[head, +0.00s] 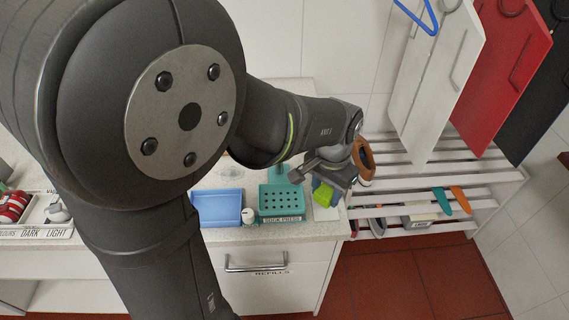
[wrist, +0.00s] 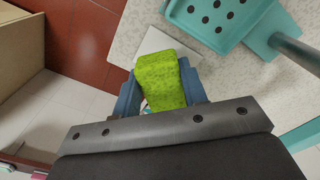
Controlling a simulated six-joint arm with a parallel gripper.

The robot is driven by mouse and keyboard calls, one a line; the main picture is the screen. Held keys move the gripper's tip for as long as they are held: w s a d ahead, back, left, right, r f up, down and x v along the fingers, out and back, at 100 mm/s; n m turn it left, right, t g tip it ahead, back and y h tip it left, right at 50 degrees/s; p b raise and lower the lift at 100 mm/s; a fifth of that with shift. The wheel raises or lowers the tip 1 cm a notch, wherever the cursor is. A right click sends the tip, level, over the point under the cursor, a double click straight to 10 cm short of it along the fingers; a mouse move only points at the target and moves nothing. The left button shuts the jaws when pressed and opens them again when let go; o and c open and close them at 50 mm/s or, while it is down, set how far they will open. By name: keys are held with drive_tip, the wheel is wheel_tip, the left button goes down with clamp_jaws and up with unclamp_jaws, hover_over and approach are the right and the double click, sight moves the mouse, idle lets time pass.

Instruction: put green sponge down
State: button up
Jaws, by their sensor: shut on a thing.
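The green sponge (head: 323,195) is held at the end of my arm, over the right end of the speckled counter. My gripper (head: 326,188) is shut on it. In the wrist view the yellow-green sponge (wrist: 160,78) sits between the two blue fingers of my gripper (wrist: 160,92), its far end sticking out past them. A pale flat square (wrist: 157,42) lies on the counter beyond and partly behind the sponge. I cannot tell whether the sponge touches it.
A teal perforated tray (head: 281,216) stands just left of the sponge, with a blue tray (head: 216,207) and a small white jar (head: 249,216) farther left. The counter's edge drops to red floor tiles (head: 385,280). A white slatted rack (head: 480,190) stands at right.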

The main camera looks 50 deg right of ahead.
sight(321, 208)
drive_tip(key=shift+w+d+f, duration=0.15)
drive_tip(key=shift+w+f, duration=0.1)
drive_tip(key=shift+w, duration=0.1)
drive_tip(key=shift+f, duration=2)
drive_tip(key=shift+f, duration=0.2)
drive_tip(key=o, duration=0.9)
drive_tip(key=shift+r, duration=0.1)
